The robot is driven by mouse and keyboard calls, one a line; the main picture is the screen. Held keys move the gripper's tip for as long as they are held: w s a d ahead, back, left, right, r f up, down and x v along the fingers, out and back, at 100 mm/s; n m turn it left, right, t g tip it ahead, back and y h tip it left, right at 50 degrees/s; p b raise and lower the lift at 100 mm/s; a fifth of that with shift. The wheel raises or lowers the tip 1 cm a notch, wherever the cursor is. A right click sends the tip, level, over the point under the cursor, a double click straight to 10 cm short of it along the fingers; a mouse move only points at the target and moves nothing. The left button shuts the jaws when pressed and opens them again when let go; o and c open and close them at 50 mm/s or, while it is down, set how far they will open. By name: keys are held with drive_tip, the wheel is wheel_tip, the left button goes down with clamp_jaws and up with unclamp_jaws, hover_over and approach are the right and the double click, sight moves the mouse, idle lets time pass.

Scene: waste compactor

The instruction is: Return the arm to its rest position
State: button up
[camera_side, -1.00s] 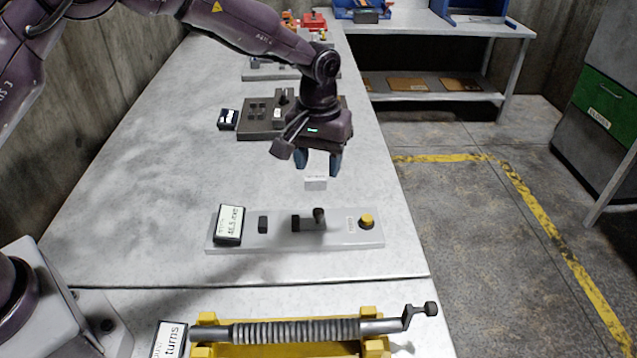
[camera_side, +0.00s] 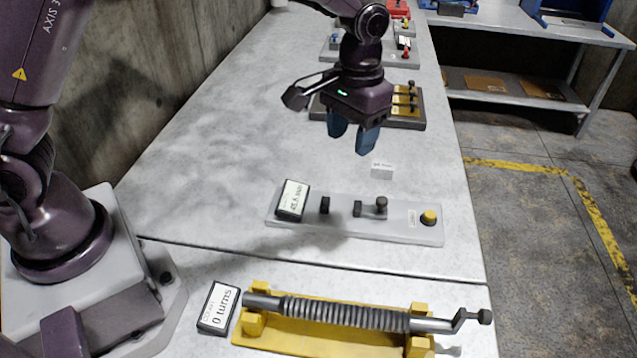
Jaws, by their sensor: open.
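My gripper (camera_side: 352,138) hangs pointing down over the far half of the grey table (camera_side: 200,190). Its two blue fingers are apart with nothing between them. It is clear of the table top, above and behind the grey control panel (camera_side: 400,228). My purple arm comes in from the upper left, and part of it lies outside the picture.
The control panel carries a small display (camera_side: 292,198), dark levers and a yellow button (camera_side: 429,217). A yellow cradle (camera_side: 300,335) with a ribbed, cranked shaft (camera_side: 340,310) lies in front, beside a "0 turns" display (camera_side: 218,306). A white block (camera_side: 382,170) and a panel with yellow parts (camera_side: 408,105) are further back.

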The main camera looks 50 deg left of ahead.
drive_tip(key=s+a+r+t, duration=0.3)
drive_tip(key=s+r, duration=0.4)
drive_tip(key=s, duration=0.4)
drive_tip(key=s+a+r+m+t, duration=0.1)
drive_tip(key=s+a+r+t, duration=0.2)
drive_tip(key=s+a+r, duration=0.2)
drive_tip(key=s+r, duration=0.3)
drive_tip(key=s, duration=0.3)
drive_tip(key=shift+s, duration=0.2)
